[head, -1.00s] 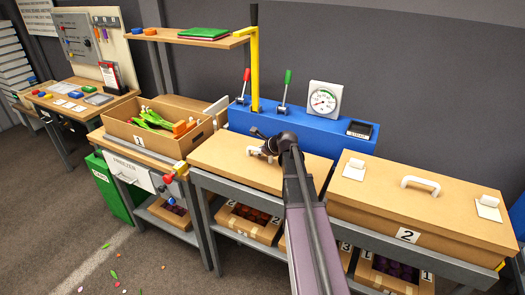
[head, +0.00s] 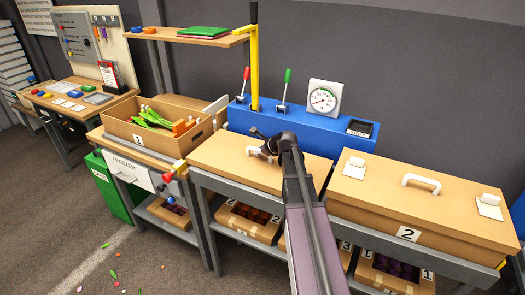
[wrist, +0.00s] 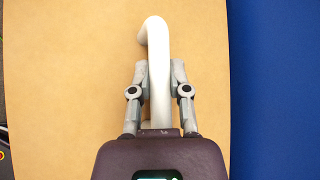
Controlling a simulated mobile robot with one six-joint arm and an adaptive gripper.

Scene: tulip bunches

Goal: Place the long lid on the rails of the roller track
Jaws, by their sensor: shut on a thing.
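The long lid (head: 225,162) is a flat tan board with a white handle. It lies level over the grey frame of the roller track (head: 228,186), left of the second tan lid. My gripper (head: 268,148) is at the lid's handle, partly hidden by my arm. In the wrist view, my gripper (wrist: 158,75) has one finger on each side of the white handle (wrist: 157,45) and is shut on it. The tan lid face (wrist: 80,90) shows beneath. I cannot tell whether the lid touches the rails, which are hidden below it.
A second tan lid (head: 390,210) with a white handle and white clips tops the box marked 2 at right. A blue console (head: 300,122) with levers and a gauge stands close behind. A cardboard box (head: 207,132) of tulips stands left. A yellow post (head: 254,70) rises behind.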

